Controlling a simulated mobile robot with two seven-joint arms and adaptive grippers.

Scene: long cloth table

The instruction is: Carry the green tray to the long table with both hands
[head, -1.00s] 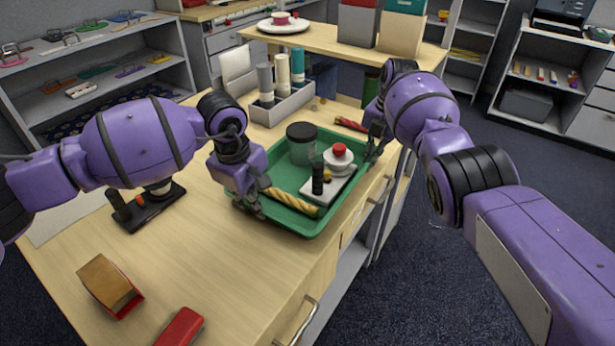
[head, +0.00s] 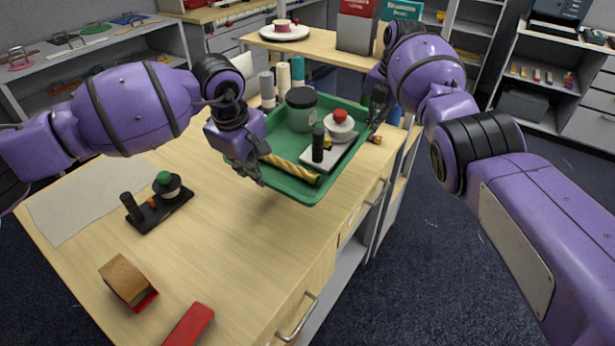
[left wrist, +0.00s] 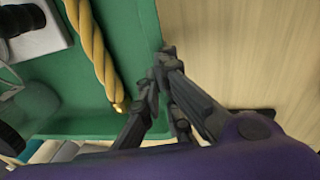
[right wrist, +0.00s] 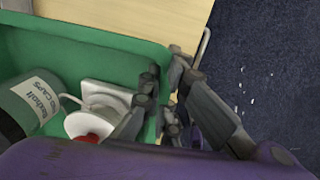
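The green tray (head: 290,186) is held above the wooden desk, looking roughly level. It also shows in the left wrist view (left wrist: 138,40) and the right wrist view (right wrist: 80,50). In it are a jar with a dark lid (head: 302,110), a white pot with a red top (head: 340,124), a small black cylinder (head: 318,145) and a twisted yellow rod (head: 290,168). My left gripper (head: 258,168) is shut on its near-left rim. My right gripper (head: 374,118) is shut on its right rim. The long cloth table is not recognisable in these views.
The desk (head: 230,250) below carries a black stand (head: 160,208), a brown and red block (head: 128,280), a red object (head: 188,326) and a pale sheet (head: 85,198). Cylinders stand behind the tray. Another table (head: 320,45) is at the back. Dark floor (head: 430,270) is open at right.

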